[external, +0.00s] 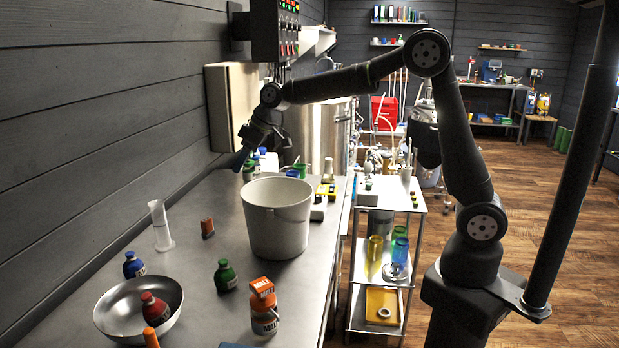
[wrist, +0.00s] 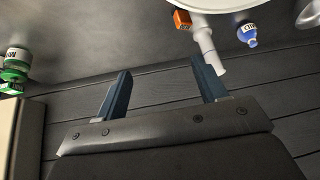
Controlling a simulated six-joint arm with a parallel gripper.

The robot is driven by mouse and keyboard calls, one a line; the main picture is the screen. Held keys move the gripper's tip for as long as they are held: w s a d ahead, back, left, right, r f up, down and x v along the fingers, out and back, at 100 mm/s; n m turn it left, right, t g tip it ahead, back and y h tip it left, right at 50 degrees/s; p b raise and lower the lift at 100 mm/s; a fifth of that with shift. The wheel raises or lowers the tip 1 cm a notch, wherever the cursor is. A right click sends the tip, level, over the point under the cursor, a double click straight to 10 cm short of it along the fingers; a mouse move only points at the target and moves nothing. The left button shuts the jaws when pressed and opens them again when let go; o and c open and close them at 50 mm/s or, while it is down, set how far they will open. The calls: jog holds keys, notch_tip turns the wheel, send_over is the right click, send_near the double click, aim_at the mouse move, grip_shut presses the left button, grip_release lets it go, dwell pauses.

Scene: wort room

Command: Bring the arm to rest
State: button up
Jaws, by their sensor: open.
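My arm reaches from its base at the right over the steel bench. My gripper (external: 241,156) hangs above the far part of the bench, near the wall, beyond the white bucket. In the wrist view my gripper (wrist: 160,90) shows two blue fingers wide apart, with nothing between them. The gripper is open and empty. The fingertips in the external view partly overlap each other, and their height above the bench is hard to judge.
The white bucket (external: 277,218) stands on the bench. A clear cylinder (external: 160,226), a metal bowl (external: 138,306) with a red bottle (external: 155,309), a blue bottle (external: 134,265), a green bottle (external: 225,276) and an orange-capped jar (external: 264,308) stand nearer. A control box (external: 275,30) hangs above.

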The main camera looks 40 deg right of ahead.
jog(key=w+d+m, duration=0.1)
jog(key=w+d, duration=0.2)
jog(key=d, duration=0.4)
jog(key=shift+d+h, duration=0.25)
jog(key=shift+h, duration=0.05)
jog(key=shift+c, duration=0.3)
dwell(1.4)
jog(key=c, duration=0.3)
jog(key=shift+a, duration=0.1)
